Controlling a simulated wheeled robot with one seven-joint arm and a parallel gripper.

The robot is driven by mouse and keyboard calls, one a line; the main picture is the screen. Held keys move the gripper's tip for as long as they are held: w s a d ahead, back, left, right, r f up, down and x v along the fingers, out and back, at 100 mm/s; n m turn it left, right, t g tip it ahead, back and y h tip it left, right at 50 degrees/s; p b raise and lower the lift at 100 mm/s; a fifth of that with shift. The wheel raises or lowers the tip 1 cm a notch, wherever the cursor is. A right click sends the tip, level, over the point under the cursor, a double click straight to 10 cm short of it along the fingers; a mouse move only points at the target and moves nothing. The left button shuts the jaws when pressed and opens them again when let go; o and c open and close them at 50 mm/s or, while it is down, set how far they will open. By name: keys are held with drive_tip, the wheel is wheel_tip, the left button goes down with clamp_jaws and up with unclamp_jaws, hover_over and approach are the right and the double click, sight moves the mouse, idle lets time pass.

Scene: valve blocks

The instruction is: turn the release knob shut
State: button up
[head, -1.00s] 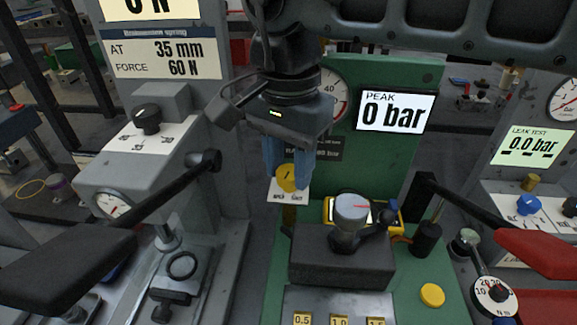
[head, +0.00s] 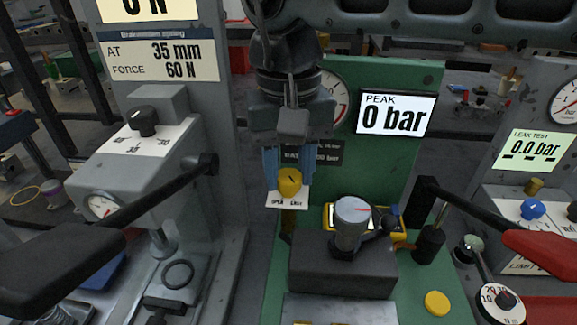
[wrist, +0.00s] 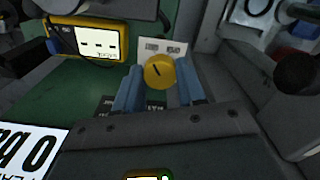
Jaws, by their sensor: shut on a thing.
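The release knob is the small yellow knob (head: 289,183) low on the front of the green stand, above a white label plate (head: 287,202) whose left word looks like OPEN; the right word is hard to read. My gripper (head: 288,172) reaches down to it with a blue finger on each side, shut on the knob. The wrist view shows the knob (wrist: 160,71) between the two fingers (wrist: 160,84), with a short dark pointer line slanting on its face. The fingers hide the knob's sides.
A display reading 0 bar (head: 395,115) is at the right of my gripper. Below stands a dark block with a grey-capped part (head: 352,215) and a yellow-cased gauge. A black lever (head: 150,195) reaches in from the left, a red-handled lever (head: 540,255) from the right.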

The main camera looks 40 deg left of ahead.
sight(289, 176)
drive_tip(key=shift+n, duration=0.5)
drive_tip(key=o, duration=1.1)
drive_tip(key=shift+c, duration=0.2)
wheel_tip(289, 176, up, 8)
drive_tip(key=shift+f, duration=0.1)
